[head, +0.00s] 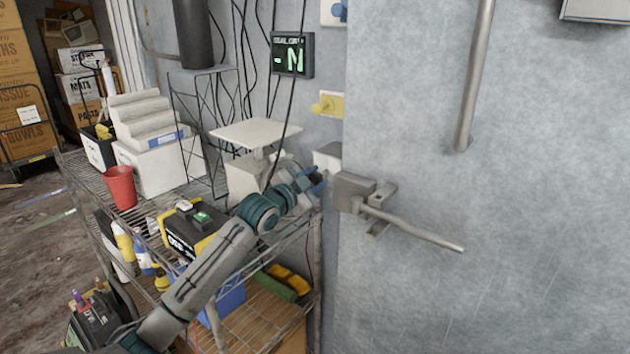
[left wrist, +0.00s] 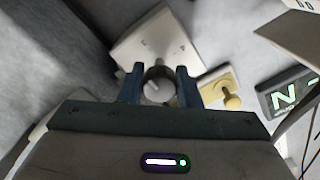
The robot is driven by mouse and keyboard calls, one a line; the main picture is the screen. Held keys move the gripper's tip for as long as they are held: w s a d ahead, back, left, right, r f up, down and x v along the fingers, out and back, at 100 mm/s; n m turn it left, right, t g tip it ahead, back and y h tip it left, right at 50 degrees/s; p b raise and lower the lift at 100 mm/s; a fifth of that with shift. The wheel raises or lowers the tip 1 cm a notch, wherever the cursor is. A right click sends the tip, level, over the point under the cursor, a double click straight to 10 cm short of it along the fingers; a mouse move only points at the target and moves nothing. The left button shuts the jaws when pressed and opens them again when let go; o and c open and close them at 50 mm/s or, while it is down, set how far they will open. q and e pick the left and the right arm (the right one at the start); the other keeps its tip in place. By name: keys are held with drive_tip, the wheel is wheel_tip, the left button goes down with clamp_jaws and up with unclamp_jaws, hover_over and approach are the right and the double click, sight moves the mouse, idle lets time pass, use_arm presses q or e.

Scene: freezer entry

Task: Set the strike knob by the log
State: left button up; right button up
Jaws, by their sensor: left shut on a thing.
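The strike knob (left wrist: 157,87) is a round grey dial with a pale pointer, on a white plate (left wrist: 150,45) with small dark marks in the left wrist view. My left gripper (left wrist: 158,84) has one finger on each side of the knob and is shut on it. In the head view my left gripper (head: 318,181) is at the wall beside the door latch, in front of a white box (head: 328,157), and the knob is hidden there. I cannot make out a written log. My right gripper is not in view.
A grey door latch with a long handle (head: 410,225) sticks out just right of the gripper. A yellow plate with a yellow knob (head: 331,104) and a green-lit display (head: 292,55) are above. A loaded wire shelf (head: 150,208) stands at left; cables hang behind.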

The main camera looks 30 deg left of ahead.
use_arm(q)
drive_tip(key=shift+m, duration=0.5)
drive_tip(key=o, duration=1)
drive_tip(key=shift+c, duration=0.2)
drive_tip(key=shift+s, duration=0.1)
drive_tip(key=shift+s+f, duration=0.1)
drive_tip(key=shift+s, duration=0.25)
drive_tip(key=s+b, duration=0.4)
drive_tip(key=s, duration=0.6)
drive_tip(key=shift+a, duration=0.4)
